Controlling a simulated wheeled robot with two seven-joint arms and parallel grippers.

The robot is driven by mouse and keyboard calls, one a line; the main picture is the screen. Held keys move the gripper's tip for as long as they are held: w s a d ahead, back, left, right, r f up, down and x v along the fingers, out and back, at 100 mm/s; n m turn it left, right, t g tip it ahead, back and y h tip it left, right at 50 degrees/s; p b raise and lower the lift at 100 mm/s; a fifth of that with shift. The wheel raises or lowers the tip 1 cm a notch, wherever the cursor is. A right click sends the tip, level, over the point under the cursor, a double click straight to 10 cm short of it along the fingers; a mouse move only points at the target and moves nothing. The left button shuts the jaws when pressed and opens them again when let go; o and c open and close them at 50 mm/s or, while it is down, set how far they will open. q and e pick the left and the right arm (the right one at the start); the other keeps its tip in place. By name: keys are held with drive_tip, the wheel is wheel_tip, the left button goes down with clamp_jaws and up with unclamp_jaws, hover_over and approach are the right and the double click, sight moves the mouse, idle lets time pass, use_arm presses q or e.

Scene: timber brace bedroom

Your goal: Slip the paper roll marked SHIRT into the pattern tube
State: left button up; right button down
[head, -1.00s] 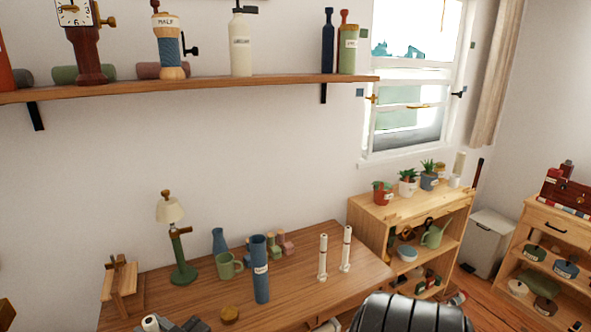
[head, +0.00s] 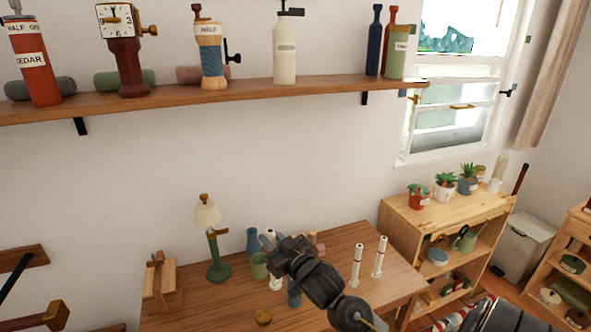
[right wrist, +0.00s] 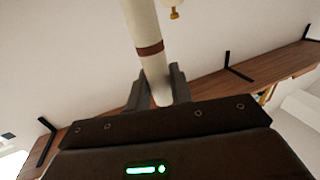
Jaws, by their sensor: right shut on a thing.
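My right gripper (head: 277,247) is shut on a white paper roll (head: 275,284), held roughly upright over the desk. In the right wrist view the roll (right wrist: 147,28) has a brown band and stands between the two fingers. No SHIRT mark is readable on it. The blue pattern tube (head: 294,293) stands upright on the desk, mostly hidden behind my right gripper and wrist. The held roll shows just left of the tube; I cannot tell the gap or whether they touch. My left gripper is not in view.
Two white rolls (head: 356,264) (head: 379,258) stand upright on the desk (head: 335,295) to the right. A green lamp (head: 217,262), a green mug (head: 259,265) and a blue vase (head: 252,240) stand left and behind. A wall shelf (head: 160,103) runs above.

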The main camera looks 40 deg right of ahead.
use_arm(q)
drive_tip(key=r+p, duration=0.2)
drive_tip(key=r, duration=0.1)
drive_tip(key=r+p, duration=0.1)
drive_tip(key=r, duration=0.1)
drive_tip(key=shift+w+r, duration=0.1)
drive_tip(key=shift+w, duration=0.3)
use_arm(e)
drive_tip(key=w+d+r+m+h, duration=0.1)
drive_tip(key=w+d+r, duration=0.3)
drive_tip(key=d+r, duration=0.5)
drive_tip(key=shift+d, duration=1.1)
drive_tip(key=shift+s, duration=0.1)
use_arm(q)
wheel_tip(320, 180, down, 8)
drive_tip(key=b, duration=0.7)
use_arm(e)
wheel_tip(320, 180, down, 13)
drive_tip(key=shift+f, duration=0.2)
use_arm(q)
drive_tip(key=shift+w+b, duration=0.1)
drive_tip(key=shift+b, duration=0.2)
use_arm(e)
drive_tip(key=shift+a, duration=0.1)
